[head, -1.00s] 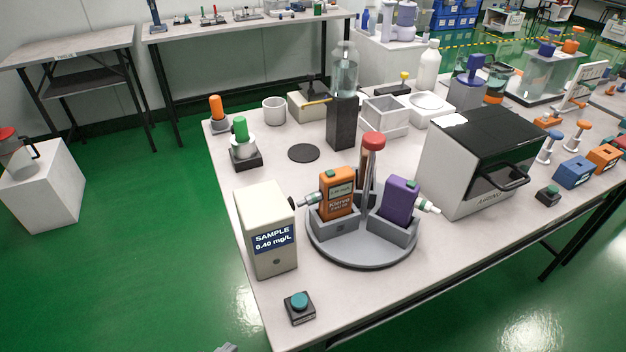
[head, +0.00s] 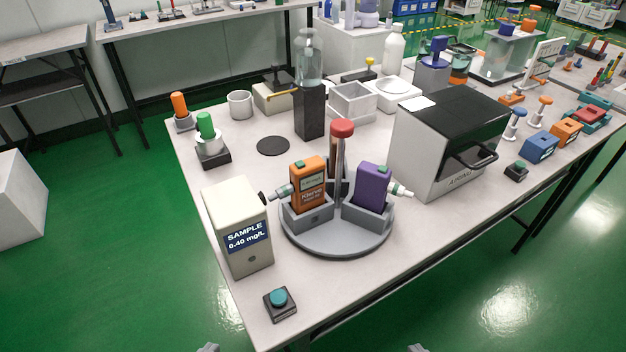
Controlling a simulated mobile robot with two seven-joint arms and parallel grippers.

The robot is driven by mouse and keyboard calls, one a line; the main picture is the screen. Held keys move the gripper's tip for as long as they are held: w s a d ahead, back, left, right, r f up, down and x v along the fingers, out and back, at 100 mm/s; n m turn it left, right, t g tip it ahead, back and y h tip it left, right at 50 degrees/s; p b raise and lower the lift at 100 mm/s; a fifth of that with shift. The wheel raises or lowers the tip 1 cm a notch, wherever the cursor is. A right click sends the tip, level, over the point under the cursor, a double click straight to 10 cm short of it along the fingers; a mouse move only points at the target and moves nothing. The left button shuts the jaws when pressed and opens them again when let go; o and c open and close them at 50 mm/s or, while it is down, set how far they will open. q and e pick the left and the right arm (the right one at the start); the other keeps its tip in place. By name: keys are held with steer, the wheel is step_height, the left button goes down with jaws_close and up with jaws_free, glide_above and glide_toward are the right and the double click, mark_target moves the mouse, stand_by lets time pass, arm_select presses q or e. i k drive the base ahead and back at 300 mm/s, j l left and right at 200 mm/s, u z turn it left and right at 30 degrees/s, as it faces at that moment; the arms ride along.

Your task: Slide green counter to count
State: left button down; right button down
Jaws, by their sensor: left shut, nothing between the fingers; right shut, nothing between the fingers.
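I cannot make out a green counter for certain. Small coloured pieces (head: 607,75), some of them red and yellow, stand at the far right edge and are too small to tell apart. A white upright frame (head: 541,64) with small dark marks stands at the far right of the table. The tip of my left gripper (head: 208,348) barely shows at the bottom edge, left of the table's near corner. The tip of my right gripper (head: 417,348) barely shows at the bottom edge, right of that corner. Both are shut, empty and far from these things.
A round grey stand (head: 338,246) holds an orange tester (head: 308,183) and a purple tester (head: 371,187). A cream SAMPLE box (head: 238,220), a teal button (head: 279,300) and a black-topped machine (head: 450,140) stand nearby. The floor in front is clear.

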mark_target(550, 64)
steer(key=k+l+z, duration=0.1)
steer(key=l, duration=0.8)
steer(key=l+z, duration=0.2)
steer(key=l, duration=0.55)
steer(key=i+l+z, duration=0.2)
steer(key=i+l, duration=0.55)
